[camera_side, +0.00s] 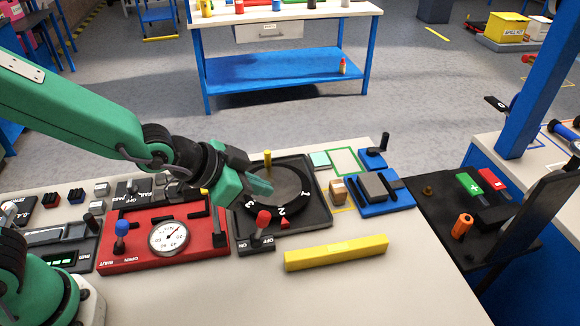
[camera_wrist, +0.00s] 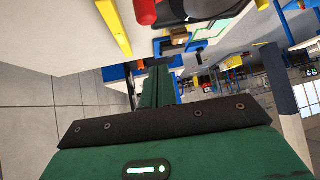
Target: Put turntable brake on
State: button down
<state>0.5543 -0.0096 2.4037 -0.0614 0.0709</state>
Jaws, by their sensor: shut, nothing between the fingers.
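The brake (camera_side: 263,220) is a red-knobbed lever on a small black base at the tray's front edge. Its base is marked ON at left and OFF at right; I cannot tell which way the lever leans. My green gripper (camera_side: 262,187) is shut and empty, over the left part of the disc, behind and above the red knob.
A red panel with a gauge (camera_side: 168,238) and a blue-knobbed lever lies left of the brake. A yellow bar (camera_side: 336,253) lies to its front right. A blue fixture (camera_side: 384,193) and a wooden block (camera_side: 338,192) stand right of the turntable.

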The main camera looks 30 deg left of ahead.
aim_at(261, 228)
jog(key=w+d+r+g+y, duration=0.1)
jog(key=w+d+g+y, duration=0.3)
jog(key=g, duration=0.3)
jog(key=shift+w+r, duration=0.15)
jog(key=shift+w, duration=0.35)
notch_tip(261, 228, down, 9)
jog(key=s+a, duration=0.2)
jog(key=shift+s+a, duration=0.15)
jog(key=shift+s, duration=0.1)
dwell(0.9)
jog(key=shift+r, duration=0.1)
